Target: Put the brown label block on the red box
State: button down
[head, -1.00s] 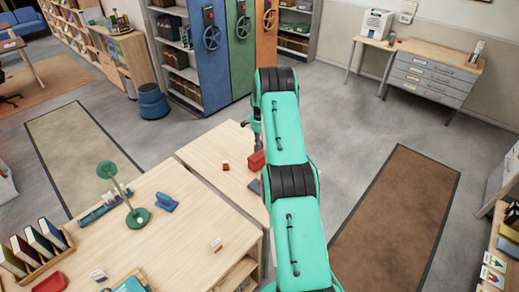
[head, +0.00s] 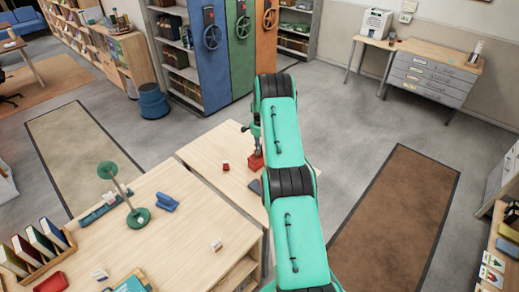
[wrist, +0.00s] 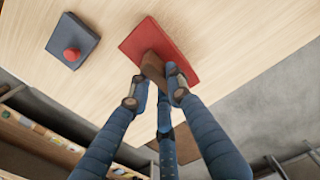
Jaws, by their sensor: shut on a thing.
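The brown label block (wrist: 153,66) is between the fingertips of my gripper (wrist: 158,88) in the wrist view. My gripper is shut on it. The red box (wrist: 140,41) lies on the pale wooden table directly beyond the block, which overlaps it in the picture. I cannot tell whether the block touches the box. In the head view my gripper (head: 257,151) points down at the red box (head: 256,163), partly behind my arm. The block cannot be made out there.
A dark pad (wrist: 63,34) with a red knob (wrist: 72,54) lies beside the box. A small red block (head: 226,166) lies to its left on the table (head: 205,150). The tabletop around the box is mostly clear.

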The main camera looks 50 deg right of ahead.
jog(key=shift+f, duration=0.15)
jog(key=c, duration=1.6)
grip_release()
jog(key=shift+r+b, duration=0.85)
jog(key=shift+r, duration=5.3)
